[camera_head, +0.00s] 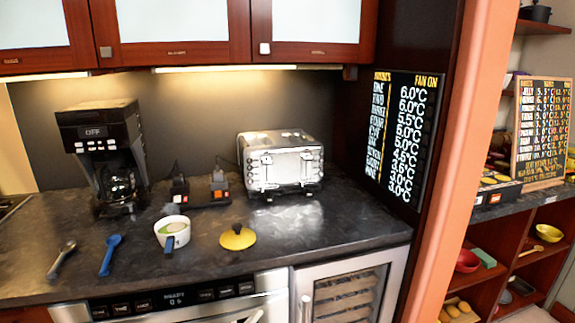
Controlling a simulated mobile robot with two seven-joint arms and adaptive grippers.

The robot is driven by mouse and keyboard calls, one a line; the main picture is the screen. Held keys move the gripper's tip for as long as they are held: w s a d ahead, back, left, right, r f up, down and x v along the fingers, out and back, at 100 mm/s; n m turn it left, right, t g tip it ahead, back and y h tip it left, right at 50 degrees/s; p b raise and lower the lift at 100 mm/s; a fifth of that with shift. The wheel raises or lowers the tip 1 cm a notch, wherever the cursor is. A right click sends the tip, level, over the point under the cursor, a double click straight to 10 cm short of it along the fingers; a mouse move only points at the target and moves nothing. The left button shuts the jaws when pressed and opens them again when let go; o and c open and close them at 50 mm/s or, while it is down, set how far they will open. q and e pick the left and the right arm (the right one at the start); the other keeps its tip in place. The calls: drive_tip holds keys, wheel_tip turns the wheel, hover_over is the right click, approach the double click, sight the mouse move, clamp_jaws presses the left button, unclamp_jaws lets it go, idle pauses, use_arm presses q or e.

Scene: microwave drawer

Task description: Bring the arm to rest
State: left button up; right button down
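Neither of my arms nor grippers can be made out in the head view. The microwave drawer front (205,294) is below the counter edge, with a row of buttons and a lit display reading "READY". Only its upper part shows. A pale, narrow shape (252,316) at the bottom edge in front of it is cut off, and I cannot tell what it is.
The dark counter (320,228) holds a coffee maker (103,155), toaster (281,163), white cup (172,233), yellow lid (237,237), blue spoon (109,254) and metal spoon (61,259). A glass-front cooler (345,296) is below right. An orange post (462,160) stands right.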

use_arm(q)
drive_tip(key=s+a+f+n+g+y, duration=0.2)
drive_tip(key=s+a+f+n, duration=0.2)
drive_tip(key=f, duration=0.4)
drive_tip(key=s+a+f+n+g+y, duration=0.2)
drive_tip(key=s+a+f, duration=0.4)
drive_tip(key=f, duration=0.3)
drive_tip(key=s+a+f+n+g+y, duration=0.2)
drive_tip(key=s+a+f+n+y, duration=0.2)
drive_tip(key=s+f, duration=0.3)
wheel_tip(320, 180, down, 2)
drive_tip(key=shift+s+a+f+n+g, duration=0.15)
drive_tip(key=shift+a+n+g, duration=0.2)
drive_tip(key=shift+n, duration=0.55)
